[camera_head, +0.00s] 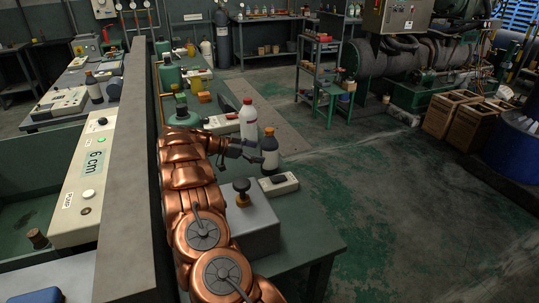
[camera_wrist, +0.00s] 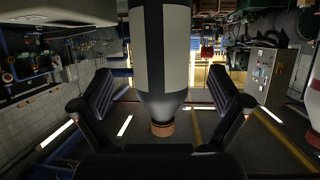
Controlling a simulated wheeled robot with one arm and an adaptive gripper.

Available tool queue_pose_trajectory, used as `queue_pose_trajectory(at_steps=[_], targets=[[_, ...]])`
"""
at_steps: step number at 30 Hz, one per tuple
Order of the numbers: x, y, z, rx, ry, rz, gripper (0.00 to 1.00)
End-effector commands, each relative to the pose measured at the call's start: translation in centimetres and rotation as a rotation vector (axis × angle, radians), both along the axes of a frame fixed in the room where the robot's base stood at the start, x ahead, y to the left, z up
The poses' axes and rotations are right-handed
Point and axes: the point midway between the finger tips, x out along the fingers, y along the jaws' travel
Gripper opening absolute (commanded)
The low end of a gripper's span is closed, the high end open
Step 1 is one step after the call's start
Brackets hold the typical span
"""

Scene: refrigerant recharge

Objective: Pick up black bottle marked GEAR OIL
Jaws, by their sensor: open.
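The black bottle (camera_head: 269,152) stands upright on the green bench (camera_head: 300,222). It has a pale label band, whose words I cannot read, and an orange-brown cap. My gripper (camera_head: 254,151) is just left of it, at about its upper body. In the wrist view the picture is upside down, and the bottle (camera_wrist: 162,60) hangs large in the middle with its cap low. The open jaws (camera_wrist: 163,105) are on either side of it, with gaps showing. I cannot tell whether anything touches it.
A white bottle with a red cap (camera_head: 248,122) stands close behind the black bottle. A small pale box (camera_head: 279,184) lies in front of it. A grey box with a black knob (camera_head: 246,222) is nearer. A tall grey divider (camera_head: 130,190) runs along the left. The floor at right is open.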

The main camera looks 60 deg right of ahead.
Motion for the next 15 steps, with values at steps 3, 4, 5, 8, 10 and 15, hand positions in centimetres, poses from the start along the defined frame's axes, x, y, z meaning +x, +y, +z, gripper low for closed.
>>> queue_pose_trajectory(at_steps=[3, 4, 5, 8, 10, 15], targets=[[-0.7, -0.9, -0.1, 0.001, 0.001, -0.001, 0.98], [-1.0, -1.2, -0.2, 0.001, 0.002, -0.002, 0.98], [-1.2, -1.5, -0.3, 0.002, 0.002, -0.003, 0.98], [-2.2, -2.7, -0.8, 0.001, 0.003, -0.007, 0.98], [-2.7, -3.3, -1.2, 0.001, 0.003, -0.005, 0.98], [-3.0, -3.9, -1.6, 0.000, 0.000, -0.002, 0.98]])
